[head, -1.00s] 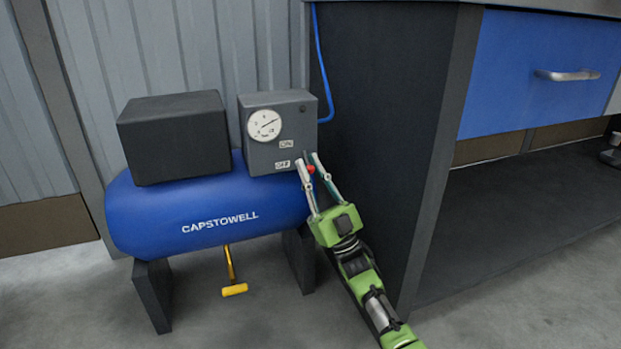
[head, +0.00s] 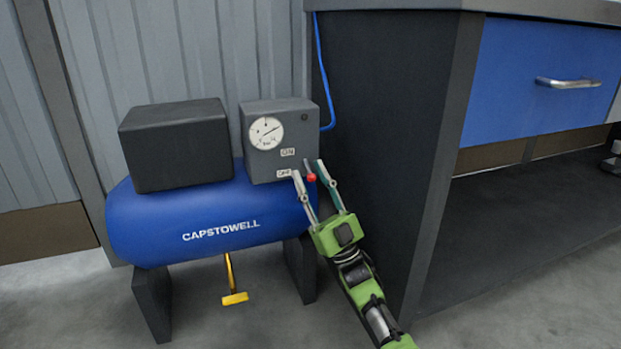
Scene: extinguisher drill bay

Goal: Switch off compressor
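The compressor has a blue tank (head: 215,218) marked CAPSTOWELL and a grey control box (head: 258,165) on its right end. The box front carries a round gauge (head: 266,133), an ON label (head: 288,152) and, below it, an OFF label (head: 284,173). A small lever with a red tip (head: 311,177) is at the box's right side, about level with the OFF label. My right gripper (head: 308,168) is open, its fingers on either side of the red tip; I see no clear contact. The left gripper is not in view.
A black box (head: 176,145) sits on the tank. A dark cabinet side (head: 375,150) stands close right of my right gripper, with a blue drawer (head: 540,75) beyond. A blue hose (head: 322,70) runs behind. A yellow handle (head: 235,298) hangs under the tank.

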